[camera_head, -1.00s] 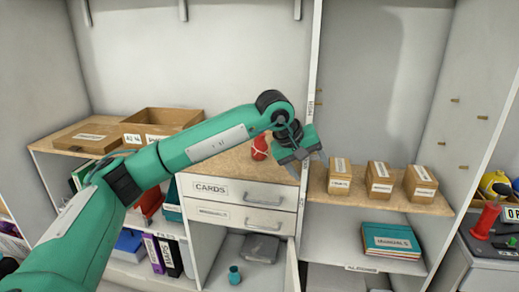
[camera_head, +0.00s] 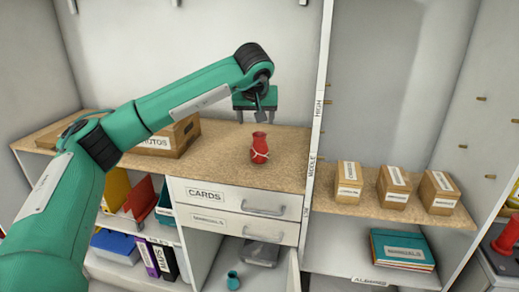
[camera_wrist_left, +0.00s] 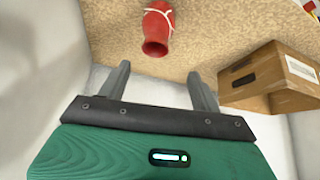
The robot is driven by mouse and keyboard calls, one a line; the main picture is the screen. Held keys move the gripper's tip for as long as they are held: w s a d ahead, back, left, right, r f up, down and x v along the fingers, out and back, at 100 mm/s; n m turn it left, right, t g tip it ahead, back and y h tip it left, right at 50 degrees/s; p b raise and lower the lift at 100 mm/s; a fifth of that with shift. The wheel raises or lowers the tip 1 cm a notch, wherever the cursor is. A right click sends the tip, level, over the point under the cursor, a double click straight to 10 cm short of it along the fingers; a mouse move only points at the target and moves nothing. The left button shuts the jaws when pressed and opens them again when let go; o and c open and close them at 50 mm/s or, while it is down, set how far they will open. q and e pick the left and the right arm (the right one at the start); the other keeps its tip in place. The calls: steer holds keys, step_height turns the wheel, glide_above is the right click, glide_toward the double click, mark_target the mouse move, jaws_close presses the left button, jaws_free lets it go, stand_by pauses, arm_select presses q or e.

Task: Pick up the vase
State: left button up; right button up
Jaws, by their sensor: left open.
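A red vase (camera_head: 260,148) with a white string around its neck stands upright on the wooden top above the drawers. It also shows near the top of the left wrist view (camera_wrist_left: 156,34). My left gripper (camera_head: 261,114) hangs above the vase, near its mouth in the head view. In the left wrist view the two grey fingers (camera_wrist_left: 160,74) are spread apart and empty, with the vase beyond their tips and not touching them. My right gripper is not in view.
An open cardboard box (camera_head: 172,140) stands left of the vase. Several small boxes (camera_head: 393,186) stand on the lower shelf at right, past a white upright divider (camera_head: 316,120). The wooden top around the vase is clear. A small blue vessel (camera_head: 233,280) sits below.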

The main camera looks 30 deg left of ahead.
mark_target(259, 135)
arm_select(q)
steer(key=x, duration=0.4)
steer(key=shift+w+a+f, duration=0.1)
steer(key=shift+d+x, duration=0.2)
steer(key=shift+x, duration=1.2)
steer(key=shift+d+x, duration=0.2)
steer(key=shift+x, duration=1.25)
steer(key=c, duration=1)
steer(key=shift+c, duration=0.7)
